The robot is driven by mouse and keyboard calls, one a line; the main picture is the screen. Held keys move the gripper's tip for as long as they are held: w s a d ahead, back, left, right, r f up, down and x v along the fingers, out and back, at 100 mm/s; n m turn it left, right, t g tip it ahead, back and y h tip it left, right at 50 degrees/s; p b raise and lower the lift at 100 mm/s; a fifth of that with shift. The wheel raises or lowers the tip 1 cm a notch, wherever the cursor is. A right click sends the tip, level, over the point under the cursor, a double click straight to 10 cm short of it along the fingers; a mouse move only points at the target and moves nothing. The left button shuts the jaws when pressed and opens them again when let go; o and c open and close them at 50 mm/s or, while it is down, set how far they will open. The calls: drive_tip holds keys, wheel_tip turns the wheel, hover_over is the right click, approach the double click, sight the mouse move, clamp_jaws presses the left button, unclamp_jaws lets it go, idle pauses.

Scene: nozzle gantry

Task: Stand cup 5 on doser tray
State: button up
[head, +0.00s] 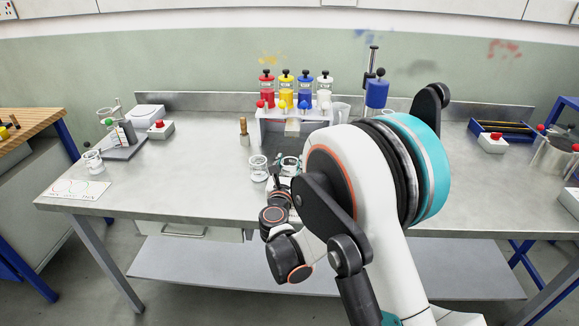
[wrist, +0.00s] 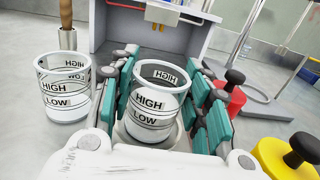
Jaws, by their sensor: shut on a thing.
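In the wrist view my gripper (wrist: 162,95) is shut on a clear cup (wrist: 155,112) with HIGH and LOW marks. The cup is upright between the teal finger pads. No number shows on it, so I cannot tell from the marks that it is cup 5. In the head view my gripper (head: 283,172) is in front of the doser, with the held cup (head: 291,162) partly hidden by it. The doser (head: 268,127) carries red, yellow, blue and white bottles. Its open bay (wrist: 118,30) is beyond the cup in the wrist view. I cannot clearly make out the doser tray.
A second marked cup (head: 258,168) stands just left of my gripper, also in the wrist view (wrist: 63,92). A wooden-handled tool in a holder (head: 245,138) stands behind it. Red (wrist: 228,98) and yellow (wrist: 285,160) black-knobbed things are close on the right. The bench's left-middle is clear.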

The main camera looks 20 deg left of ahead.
drive_tip(key=shift+f, duration=0.15)
drive_tip(key=o, duration=1.1)
drive_tip(key=shift+s+r, duration=0.2)
drive_tip(key=shift+s, duration=0.15)
drive_tip(key=s, duration=0.3)
drive_tip(key=s+d+p, duration=0.1)
drive_tip(key=s, duration=0.2)
drive_tip(key=s+p, duration=0.1)
drive_tip(key=s, duration=0.3)
drive_tip(key=shift+s+d+f, duration=0.1)
drive_tip(key=shift+d+f, duration=0.05)
drive_tip(key=shift+d, duration=0.2)
drive_tip(key=shift+s+d, duration=0.1)
drive_tip(key=shift+s, duration=0.4)
